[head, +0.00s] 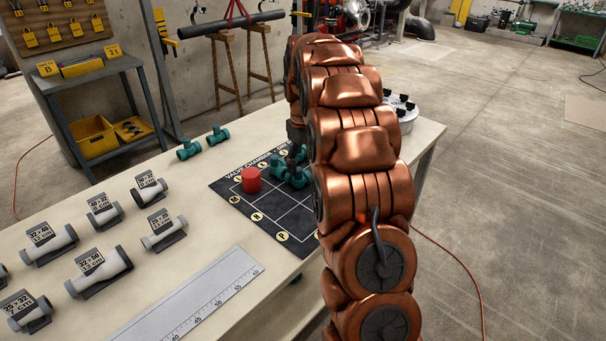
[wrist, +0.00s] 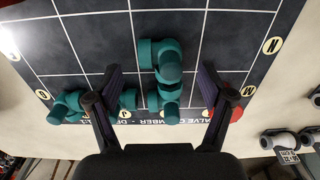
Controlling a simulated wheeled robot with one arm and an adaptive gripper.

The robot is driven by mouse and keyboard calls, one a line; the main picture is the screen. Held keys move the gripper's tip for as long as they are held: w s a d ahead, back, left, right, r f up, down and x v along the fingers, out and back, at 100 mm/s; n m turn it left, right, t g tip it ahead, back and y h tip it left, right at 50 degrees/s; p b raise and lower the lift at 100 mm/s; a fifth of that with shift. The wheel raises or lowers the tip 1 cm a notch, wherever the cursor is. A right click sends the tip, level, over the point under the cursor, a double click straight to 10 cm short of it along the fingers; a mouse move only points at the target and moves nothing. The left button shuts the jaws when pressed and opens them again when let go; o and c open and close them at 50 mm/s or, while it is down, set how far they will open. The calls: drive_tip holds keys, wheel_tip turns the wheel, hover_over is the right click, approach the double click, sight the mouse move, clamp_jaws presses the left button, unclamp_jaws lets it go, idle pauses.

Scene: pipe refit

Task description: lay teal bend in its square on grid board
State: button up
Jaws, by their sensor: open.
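The dark grid board (head: 262,212) lies on the table, with white lines and lettered yellow discs. Teal fittings (head: 287,177) stand on its far right part in the head view, partly hidden by my arm. In the wrist view an elbow-shaped teal fitting (wrist: 160,58) sits between my fingertips, with a clear gap to each finger. Another teal fitting (wrist: 167,103) lies just below it, and one more (wrist: 69,106) is left of the left finger. Which is the task's bend I cannot tell for sure. My gripper (wrist: 160,72) is open and empty above the board.
A red cylinder (head: 251,180) stands on the board, partly behind the right finger in the wrist view. Two teal fittings (head: 188,150) (head: 218,135) lie at the table's back edge. Several grey pipe pieces on holders (head: 101,272) and a ruler (head: 215,292) occupy the table's left and front.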

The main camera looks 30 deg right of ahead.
sight(303, 177)
wheel_tip(303, 177, up, 7)
drive_tip(key=shift+s+a+f, duration=0.1)
drive_tip(key=shift+a+f, duration=0.05)
drive_tip(key=s+a+m+g, duration=0.1)
drive_tip(key=s+a, duration=1.6)
drive_tip(key=s, duration=0.1)
drive_tip(key=s+a+f+m, duration=0.1)
drive_tip(key=s+a+f, duration=0.2)
drive_tip(key=s, duration=0.7)
drive_tip(key=s+a+f+g, duration=0.1)
drive_tip(key=s+a+f, duration=0.2)
drive_tip(key=s, duration=0.7)
drive_tip(key=shift+a+f+m, duration=0.4)
